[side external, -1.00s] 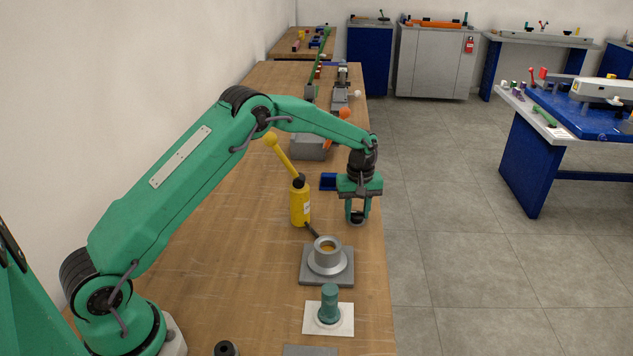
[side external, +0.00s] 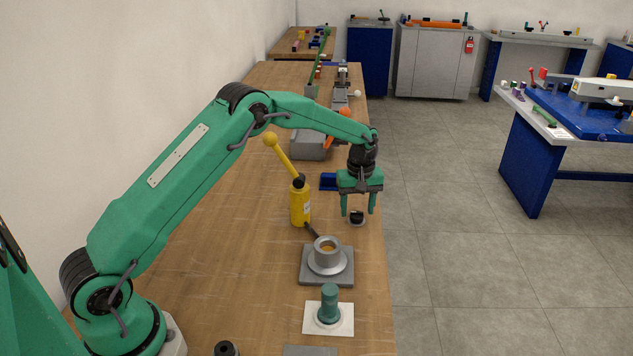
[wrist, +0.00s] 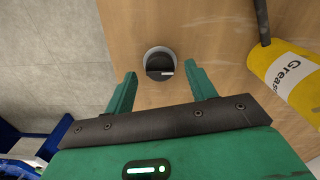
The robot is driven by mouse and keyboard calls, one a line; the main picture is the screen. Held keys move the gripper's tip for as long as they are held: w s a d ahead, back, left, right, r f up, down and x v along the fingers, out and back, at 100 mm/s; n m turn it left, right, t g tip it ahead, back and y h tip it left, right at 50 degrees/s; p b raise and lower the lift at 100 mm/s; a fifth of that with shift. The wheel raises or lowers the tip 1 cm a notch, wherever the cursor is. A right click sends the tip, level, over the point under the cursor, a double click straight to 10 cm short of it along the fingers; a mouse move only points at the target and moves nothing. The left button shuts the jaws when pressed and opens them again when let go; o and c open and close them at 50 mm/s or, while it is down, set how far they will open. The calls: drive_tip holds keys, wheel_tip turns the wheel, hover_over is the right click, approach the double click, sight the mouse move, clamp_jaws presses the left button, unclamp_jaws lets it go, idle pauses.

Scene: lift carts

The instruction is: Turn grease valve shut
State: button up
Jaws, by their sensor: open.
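A small round fitting, which looks like the grease valve, stands near the table's right edge in the side view (side external: 357,219). It has a dark top and a pale grey rim. It also shows in the wrist view (wrist: 159,62), with a dark bar across its lower half and a thin white mark. My gripper (side external: 358,211) is open above it, with one finger to each side.
A yellow grease pump (side external: 300,203) with a raised yellow handle stands left of my gripper. A grey cup on a square plate (side external: 313,278) and a teal knob on a white plate (side external: 330,303) are nearer the camera. A blue block (side external: 327,181) lies behind.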

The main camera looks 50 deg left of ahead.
sight(357, 212)
wheel_tip(357, 212, up, 7)
drive_tip(key=shift+f, duration=0.2)
idle(0.5)
drive_tip(key=shift+s+r, duration=0.15)
drive_tip(key=shift+r, duration=0.35)
drive_tip(key=s+d+r+m+t, duration=0.25)
drive_tip(key=s+r+m, duration=0.25)
drive_tip(key=s+r, duration=1.05)
drive_tip(key=s+m+t, duration=0.3)
drive_tip(key=s+m, duration=0.3)
drive_tip(key=s, duration=1.5)
drive_tip(key=shift+d+f, duration=0.2)
